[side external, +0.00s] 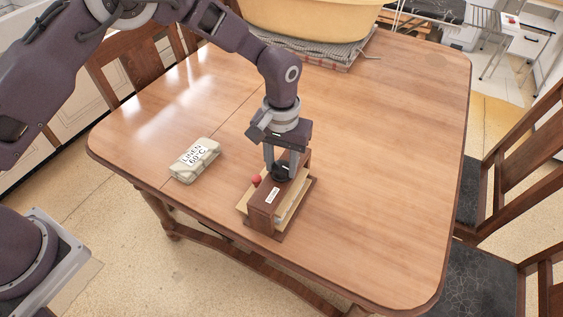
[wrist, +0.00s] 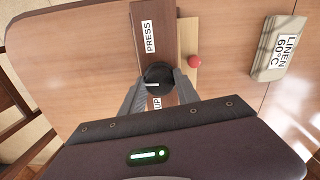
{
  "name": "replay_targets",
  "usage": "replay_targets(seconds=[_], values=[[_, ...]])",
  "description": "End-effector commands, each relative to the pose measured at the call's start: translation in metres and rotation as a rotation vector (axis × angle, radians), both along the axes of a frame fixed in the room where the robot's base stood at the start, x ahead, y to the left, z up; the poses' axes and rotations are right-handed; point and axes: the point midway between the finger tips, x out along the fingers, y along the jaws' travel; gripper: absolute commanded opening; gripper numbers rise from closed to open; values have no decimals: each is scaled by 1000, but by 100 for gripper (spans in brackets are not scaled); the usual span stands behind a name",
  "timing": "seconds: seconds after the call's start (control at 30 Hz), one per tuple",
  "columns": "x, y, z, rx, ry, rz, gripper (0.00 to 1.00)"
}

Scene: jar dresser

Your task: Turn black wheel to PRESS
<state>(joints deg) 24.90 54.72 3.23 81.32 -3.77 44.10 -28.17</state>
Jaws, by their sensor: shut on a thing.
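The black wheel (wrist: 158,76) sits on top of a brown wooden press device (side external: 263,214), which stands on the table. My gripper (wrist: 160,90) points down from above and is shut on the wheel, with one finger on each side; in the side view my gripper (side external: 282,168) hides part of it. A PRESS label (wrist: 149,37) lies on the brown top beyond the wheel. An UP label (wrist: 157,103) lies on the near side, partly hidden. A small light mark shows on the wheel, but I cannot tell which label it points to.
A red knob (side external: 256,180) sits beside the wheel on a pale wooden part. A folded bundle labelled LINEN 60°C (side external: 195,160) lies to the left on the table. A yellow tub (side external: 310,18) stands at the back. The table's right side (side external: 400,170) is clear.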

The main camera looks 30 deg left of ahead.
Motion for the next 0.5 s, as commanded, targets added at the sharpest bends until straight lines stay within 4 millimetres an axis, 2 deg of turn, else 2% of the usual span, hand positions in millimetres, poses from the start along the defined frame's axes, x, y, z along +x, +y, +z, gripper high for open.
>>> replay_targets(seconds=[0.5], values=[[1,0,1,-2,-3,-487,0]])
